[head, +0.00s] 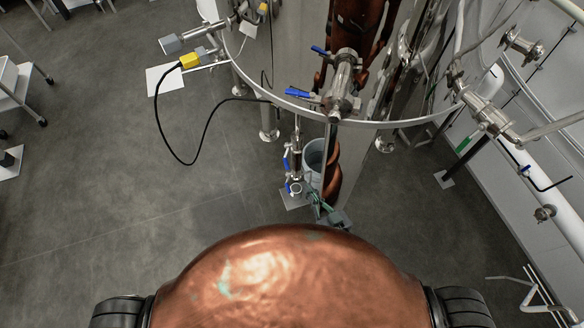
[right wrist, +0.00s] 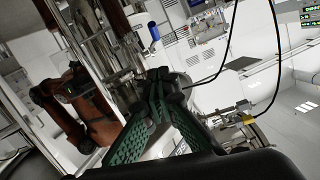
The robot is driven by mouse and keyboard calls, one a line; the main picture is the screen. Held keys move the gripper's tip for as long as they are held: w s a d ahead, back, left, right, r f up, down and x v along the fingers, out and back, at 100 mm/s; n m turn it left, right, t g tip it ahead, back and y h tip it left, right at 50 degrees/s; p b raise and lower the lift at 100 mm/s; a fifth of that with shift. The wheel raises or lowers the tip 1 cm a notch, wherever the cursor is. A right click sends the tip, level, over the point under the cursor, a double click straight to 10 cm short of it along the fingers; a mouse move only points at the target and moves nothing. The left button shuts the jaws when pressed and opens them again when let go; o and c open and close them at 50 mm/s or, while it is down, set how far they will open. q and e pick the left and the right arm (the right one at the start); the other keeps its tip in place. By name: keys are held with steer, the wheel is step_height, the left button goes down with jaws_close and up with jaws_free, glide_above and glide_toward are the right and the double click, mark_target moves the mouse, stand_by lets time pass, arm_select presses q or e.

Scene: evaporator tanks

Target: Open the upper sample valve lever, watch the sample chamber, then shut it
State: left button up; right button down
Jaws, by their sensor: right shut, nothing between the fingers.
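A slim vertical sample line hangs below the steel tank in the head view. Its upper sample valve lever (head: 286,163) is small and blue and looks roughly upright along the pipe. A second blue lever (head: 288,187) sits lower, near a round fitting. The sample chamber (head: 297,172) appears to be the short piece between them; its contents are too small to tell. My right gripper (head: 317,204) is shut and empty, just right of and below the line, apart from the upper lever. In the right wrist view its green fingers (right wrist: 165,78) meet; a blue lever (right wrist: 153,31) shows beyond.
A pale bucket (head: 314,155) stands right behind the sample line. Bigger blue-handled valves (head: 301,93) are at the tank rim (head: 390,124). A black cable (head: 207,126) loops at left from a yellow connector (head: 189,61).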

mark_target(287, 164)
arm_select(q)
steer(key=shift+w+d+r+p, duration=0.1)
steer(key=shift+r+p, duration=0.75)
arm_select(e)
steer(key=shift+w+a+f, duration=0.8)
steer(key=shift+w+a, duration=0.1)
steer(key=shift+w, duration=0.8)
steer(key=shift+w+a+f, duration=0.85)
steer(key=shift+w+a, duration=0.1)
steer(key=shift+w, duration=0.8)
steer(key=shift+w+a+f, duration=0.8)
steer(key=shift+w+a, duration=0.1)
steer(key=shift+w, duration=0.8)
arm_select(q)
steer(key=shift+w+f, duration=0.1)
steer(key=shift+w, duration=0.05)
